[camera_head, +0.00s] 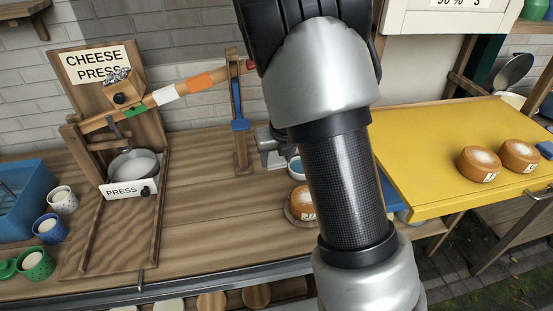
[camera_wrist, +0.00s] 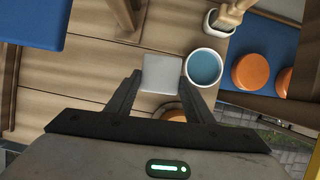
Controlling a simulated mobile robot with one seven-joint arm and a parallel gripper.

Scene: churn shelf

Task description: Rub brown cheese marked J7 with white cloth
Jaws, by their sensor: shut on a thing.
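My gripper (camera_wrist: 161,88) is shut on a pale, square white cloth (camera_wrist: 162,72) held between its fingertips. In the head view, my gripper (camera_head: 272,148) is above the wooden counter, left of my forearm. A brown cheese (camera_head: 302,203) sits on a round board on the counter, partly behind my forearm; its label is cut off and unreadable. In the wrist view a brown cheese (camera_wrist: 174,112) shows partly, below the cloth and mostly hidden by my gripper. Two more brown cheeses (camera_head: 478,164) (camera_head: 520,156) stand on the yellow table; I cannot read their marks.
A bowl of blue liquid (camera_wrist: 204,67) stands close right of the cloth in the wrist view. Orange rounds (camera_wrist: 251,72) lie on a blue surface there. The cheese press (camera_head: 133,165) stands left, with cups (camera_head: 50,229) beside it. The middle counter (camera_head: 205,215) is clear.

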